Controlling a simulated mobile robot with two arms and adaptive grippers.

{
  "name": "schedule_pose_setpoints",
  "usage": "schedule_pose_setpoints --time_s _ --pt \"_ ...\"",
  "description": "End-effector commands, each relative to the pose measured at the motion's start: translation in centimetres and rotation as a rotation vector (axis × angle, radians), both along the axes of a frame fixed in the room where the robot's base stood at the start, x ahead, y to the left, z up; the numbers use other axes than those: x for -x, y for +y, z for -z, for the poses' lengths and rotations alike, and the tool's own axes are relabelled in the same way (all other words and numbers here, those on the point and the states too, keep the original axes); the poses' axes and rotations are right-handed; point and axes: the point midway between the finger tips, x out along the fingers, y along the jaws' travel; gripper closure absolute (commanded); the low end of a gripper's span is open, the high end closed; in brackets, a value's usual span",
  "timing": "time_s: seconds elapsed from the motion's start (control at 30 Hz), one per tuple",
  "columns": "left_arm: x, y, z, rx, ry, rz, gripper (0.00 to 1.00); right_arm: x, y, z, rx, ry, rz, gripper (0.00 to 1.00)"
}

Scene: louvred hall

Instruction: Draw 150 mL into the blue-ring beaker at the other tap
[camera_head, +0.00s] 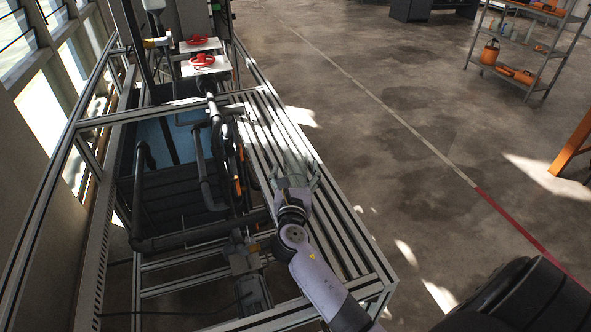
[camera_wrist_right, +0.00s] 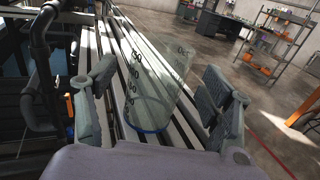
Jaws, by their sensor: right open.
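A clear beaker with dark graduation marks and a blue ring round its base (camera_wrist_right: 155,92) stands on the slatted top of the metal frame. In the wrist view it looks empty and lies between the two fingers of my right gripper (camera_wrist_right: 160,78). The fingers are open on either side, with gaps showing. In the head view my right gripper (camera_head: 296,180) reaches over the slats, and the beaker shows only faintly there. Two red handwheels, a nearer one (camera_head: 202,60) and a farther one (camera_head: 199,40), sit on white plates at the far end. My left gripper is out of view.
The slatted top (camera_head: 330,225) runs along the frame's right side. Dark pipes (camera_head: 185,238) fill the open bay to its left. A shelf rack (camera_head: 525,50) with orange containers stands far right. The concrete floor between is mostly clear.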

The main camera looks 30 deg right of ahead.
Motion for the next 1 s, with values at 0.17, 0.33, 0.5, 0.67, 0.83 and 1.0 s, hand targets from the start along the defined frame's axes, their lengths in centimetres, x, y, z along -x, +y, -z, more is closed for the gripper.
schedule_pose_setpoints --time_s 0.17,0.33,0.5,0.67,0.83,1.0 --pt "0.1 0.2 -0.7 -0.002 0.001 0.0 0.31 -2.3 -1.6 -0.3 0.003 0.0 0.001 0.26" --pt "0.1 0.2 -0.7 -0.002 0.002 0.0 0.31 -2.9 -2.1 -0.1 0.001 0.0 0.001 0.26" --pt "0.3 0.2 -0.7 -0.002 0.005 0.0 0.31 -2.9 -2.0 -0.1 0.001 0.0 0.001 0.26" --pt "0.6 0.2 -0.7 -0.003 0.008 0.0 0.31 -2.9 -2.0 -0.1 0.001 0.0 0.001 0.36" --pt "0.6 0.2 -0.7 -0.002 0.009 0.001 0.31 -2.8 -2.0 -0.1 0.001 0.0 0.001 0.48" --pt "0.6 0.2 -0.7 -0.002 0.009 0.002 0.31 -2.8 -2.0 -0.1 0.001 0.0 0.001 0.59"
